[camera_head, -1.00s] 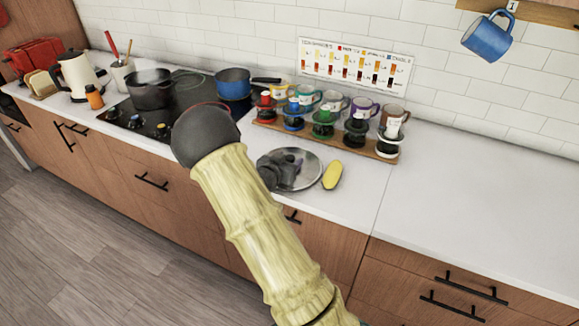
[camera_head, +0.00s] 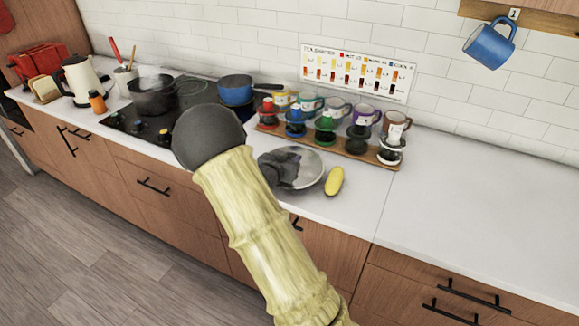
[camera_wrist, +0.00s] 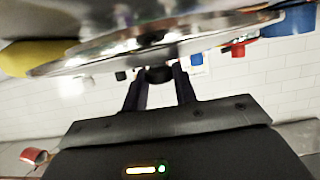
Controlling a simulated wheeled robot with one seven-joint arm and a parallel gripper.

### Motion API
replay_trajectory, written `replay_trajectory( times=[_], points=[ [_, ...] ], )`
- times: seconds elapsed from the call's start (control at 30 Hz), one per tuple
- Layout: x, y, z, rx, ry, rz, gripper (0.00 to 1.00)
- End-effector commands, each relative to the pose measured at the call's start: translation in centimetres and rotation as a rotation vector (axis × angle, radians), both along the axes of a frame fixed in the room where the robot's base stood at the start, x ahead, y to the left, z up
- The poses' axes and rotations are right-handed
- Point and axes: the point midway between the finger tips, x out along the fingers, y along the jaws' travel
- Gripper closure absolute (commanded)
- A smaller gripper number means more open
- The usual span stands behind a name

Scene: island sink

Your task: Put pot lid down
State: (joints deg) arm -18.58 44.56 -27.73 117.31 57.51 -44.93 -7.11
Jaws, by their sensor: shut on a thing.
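The pot lid (camera_head: 309,179) is a round, silvery disc low over the white counter or on it, left of a yellow oblong item. I cannot tell whether it touches the counter. My gripper (camera_head: 284,168) is above the lid's left part, partly hidden by my arm in the head view. In the wrist view my gripper (camera_wrist: 160,85) has its two dark fingers shut around the lid's dark knob (camera_wrist: 158,73). The lid shows there nearly edge-on (camera_wrist: 105,50), across the top.
The yellow item (camera_head: 334,181) lies close to the lid's right edge. A wooden rack (camera_head: 345,149) of mugs and coloured drippers stands behind. A black pot (camera_head: 153,97) and a blue pan (camera_head: 236,90) are on the black cooktop. The counter (camera_head: 480,200) at right is clear.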

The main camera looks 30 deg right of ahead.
Motion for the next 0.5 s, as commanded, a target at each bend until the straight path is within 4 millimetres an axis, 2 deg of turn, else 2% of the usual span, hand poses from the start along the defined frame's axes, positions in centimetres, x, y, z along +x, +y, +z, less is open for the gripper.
replay_trajectory(
  times=[0.03,0.23,0.37,0.5],
  points=[
    [0.1,0.0,1.3,0.001,-0.007,0.000,1.00],
    [0.0,0.0,5.2,0.001,-0.007,-0.001,1.00],
    [0.0,0.0,6.5,0.000,-0.002,-0.001,1.00],
    [0.0,0.0,6.9,0.001,-0.001,0.000,1.00]
  ],
)
